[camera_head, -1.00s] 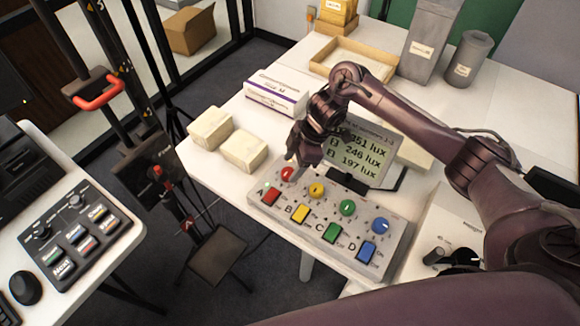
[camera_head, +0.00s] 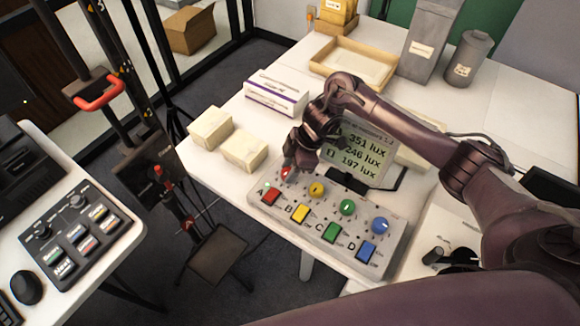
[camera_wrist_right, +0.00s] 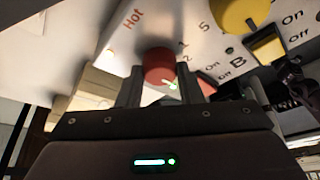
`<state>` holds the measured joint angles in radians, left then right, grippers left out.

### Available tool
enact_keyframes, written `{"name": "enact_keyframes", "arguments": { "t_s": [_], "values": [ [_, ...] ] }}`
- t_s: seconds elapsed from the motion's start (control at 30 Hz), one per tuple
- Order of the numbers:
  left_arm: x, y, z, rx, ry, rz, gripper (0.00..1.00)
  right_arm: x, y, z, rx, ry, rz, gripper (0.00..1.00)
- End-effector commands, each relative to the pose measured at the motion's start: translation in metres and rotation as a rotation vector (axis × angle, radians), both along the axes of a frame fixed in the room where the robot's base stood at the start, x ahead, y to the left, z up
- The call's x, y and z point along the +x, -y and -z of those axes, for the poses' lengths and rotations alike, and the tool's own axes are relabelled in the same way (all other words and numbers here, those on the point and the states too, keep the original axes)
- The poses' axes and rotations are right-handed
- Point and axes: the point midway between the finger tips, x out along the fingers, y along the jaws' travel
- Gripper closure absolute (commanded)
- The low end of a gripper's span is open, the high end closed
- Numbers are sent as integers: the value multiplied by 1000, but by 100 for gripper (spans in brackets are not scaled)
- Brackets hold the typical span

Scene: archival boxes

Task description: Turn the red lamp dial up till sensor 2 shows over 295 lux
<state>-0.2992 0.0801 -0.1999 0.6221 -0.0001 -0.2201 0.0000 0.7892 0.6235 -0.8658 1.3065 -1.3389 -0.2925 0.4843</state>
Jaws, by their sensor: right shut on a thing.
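The red dial (camera_head: 285,173) is at the left end of the dial row on a grey control box (camera_head: 395,243), above a red switch marked A. My right gripper (camera_head: 289,163) is at this dial. In the right wrist view, the gripper's two fingers (camera_wrist_right: 159,88) stand on either side of the red dial (camera_wrist_right: 159,66), shut on it. A white pointer mark and printed numbers show beside it. The display (camera_head: 358,153) behind the box reads 351, 246 and 197 lux from top to bottom; the middle line is 246. My left gripper is out of view.
Yellow (camera_head: 316,189), green (camera_head: 347,207) and blue (camera_head: 380,225) dials sit right of the red one, with switches below. Two cream boxes (camera_head: 243,150) and a white-purple box (camera_head: 277,93) lie left. A shallow tray (camera_head: 318,68) stands at the back.

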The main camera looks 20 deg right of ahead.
Motion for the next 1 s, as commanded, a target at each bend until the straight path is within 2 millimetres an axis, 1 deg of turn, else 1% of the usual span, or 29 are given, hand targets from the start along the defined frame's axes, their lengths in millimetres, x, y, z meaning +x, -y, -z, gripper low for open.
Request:
{"name": "enact_keyframes", "arguments": {
  "t_s": [0.27, 0.5, 0.7, 1.0],
  "values": [
    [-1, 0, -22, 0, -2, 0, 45, -2, 0, -5, 1, -2, 105, 90],
    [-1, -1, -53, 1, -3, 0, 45, -3, -1, -7, 1, -4, 287, 90],
    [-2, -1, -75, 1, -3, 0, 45, -4, -2, -6, 2, -3, 445, 90],
    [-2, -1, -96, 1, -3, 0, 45, -3, -2, -4, 2, 0, 619, 90]
  ]
}}
